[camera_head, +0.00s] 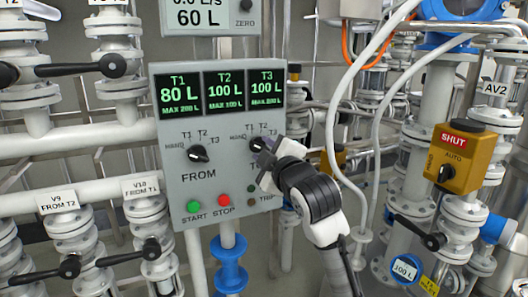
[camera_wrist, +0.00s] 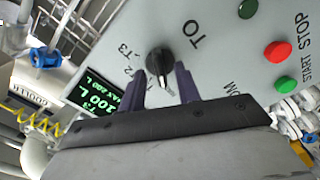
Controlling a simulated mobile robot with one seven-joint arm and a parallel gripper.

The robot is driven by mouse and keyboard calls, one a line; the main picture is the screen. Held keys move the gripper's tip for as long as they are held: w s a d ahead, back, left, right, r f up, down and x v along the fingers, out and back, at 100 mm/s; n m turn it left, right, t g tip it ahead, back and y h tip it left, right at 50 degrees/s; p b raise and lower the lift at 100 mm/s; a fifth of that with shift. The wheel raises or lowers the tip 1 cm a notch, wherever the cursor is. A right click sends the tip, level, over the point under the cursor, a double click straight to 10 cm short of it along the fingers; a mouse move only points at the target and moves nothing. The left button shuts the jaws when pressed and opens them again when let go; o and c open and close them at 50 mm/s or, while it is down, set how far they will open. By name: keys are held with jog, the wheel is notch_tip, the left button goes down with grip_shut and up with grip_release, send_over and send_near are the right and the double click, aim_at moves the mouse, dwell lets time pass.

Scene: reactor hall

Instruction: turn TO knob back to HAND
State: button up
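The black TO knob (camera_wrist: 158,58) sits on the grey control panel (camera_head: 183,178). In the wrist view its white pointer faces down, towards the panel's left, where HAND (camera_head: 234,142) is printed in the head view. I cannot tell whether it lies exactly on that mark. In the head view the knob (camera_head: 257,143) is partly covered by my gripper (camera_head: 266,152). In the wrist view my gripper (camera_wrist: 160,88) is open, with a purple finger on each side of the knob's lower end. Contact is not clear.
The FROM knob (camera_head: 198,153) is left of the TO knob. The green START button (camera_head: 193,206), red STOP button (camera_head: 224,200) and display screens (camera_head: 223,90) share the panel. Valves and pipes stand on both sides, with a yellow SHUT/AUTO box (camera_head: 462,158) at right.

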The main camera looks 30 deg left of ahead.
jog(key=b+v, duration=0.2)
jog(key=v, duration=1.1)
